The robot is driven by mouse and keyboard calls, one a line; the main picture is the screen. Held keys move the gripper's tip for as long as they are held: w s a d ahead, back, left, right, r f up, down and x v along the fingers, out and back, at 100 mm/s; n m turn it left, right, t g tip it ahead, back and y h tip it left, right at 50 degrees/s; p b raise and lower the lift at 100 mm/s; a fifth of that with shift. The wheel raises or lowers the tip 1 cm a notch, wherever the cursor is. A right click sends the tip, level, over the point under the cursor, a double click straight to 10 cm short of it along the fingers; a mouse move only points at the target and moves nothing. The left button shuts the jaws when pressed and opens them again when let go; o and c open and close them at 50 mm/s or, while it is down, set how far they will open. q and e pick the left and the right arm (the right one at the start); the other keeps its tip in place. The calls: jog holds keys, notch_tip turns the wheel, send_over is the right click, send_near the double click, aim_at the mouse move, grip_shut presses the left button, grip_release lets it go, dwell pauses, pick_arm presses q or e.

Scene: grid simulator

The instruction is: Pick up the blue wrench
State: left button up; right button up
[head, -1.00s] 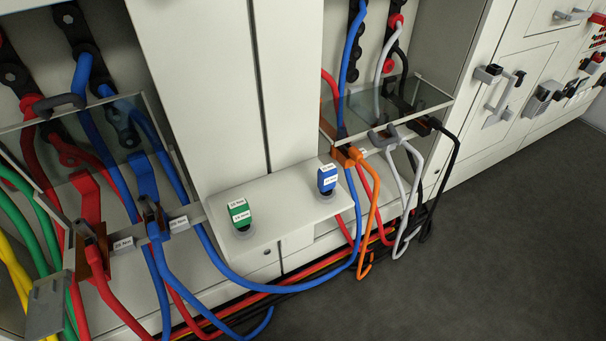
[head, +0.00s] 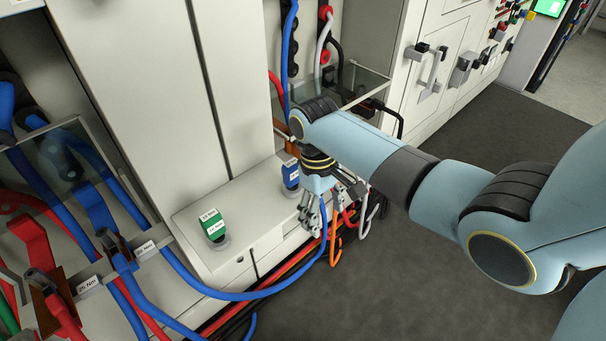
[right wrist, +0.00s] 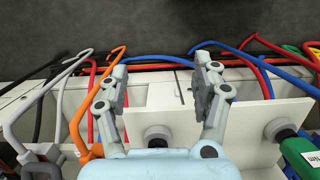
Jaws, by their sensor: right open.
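The blue wrench (head: 290,174), a short blue piece with a white label, stands on the right end of a light grey ledge (head: 245,205). In the head view my right gripper (head: 311,213) hangs with its fingers pointing down, just right of the wrench, partly beside the ledge's edge. In the right wrist view the right gripper (right wrist: 160,85) is open, with nothing between its fingers. A round grey base (right wrist: 158,133) shows between the fingers there; the blue body of the wrench is hidden behind my gripper's palm. My left gripper is not in view.
A green wrench (head: 213,225) stands left on the ledge. Blue, red and orange cables (head: 338,240) hang close beside my right gripper. A clear shield (head: 360,83) juts out behind my forearm. The dark floor (head: 400,290) at the front right is clear.

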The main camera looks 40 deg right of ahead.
notch_tip(320, 180, up, 12)
jog(key=t, duration=0.2)
send_over(292, 175)
jog(key=d, duration=0.1)
jog(key=shift+w+d, duration=0.2)
jog(key=shift+w, duration=0.55)
notch_tip(292, 175, down, 4)
jog(key=shift+b, duration=0.6)
jog(key=f+b, duration=0.1)
jog(key=f, duration=0.5)
jog(key=shift+a, duration=0.2)
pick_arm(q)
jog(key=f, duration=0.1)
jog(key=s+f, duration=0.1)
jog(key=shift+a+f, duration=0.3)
pick_arm(e)
jog(key=c, duration=1.3)
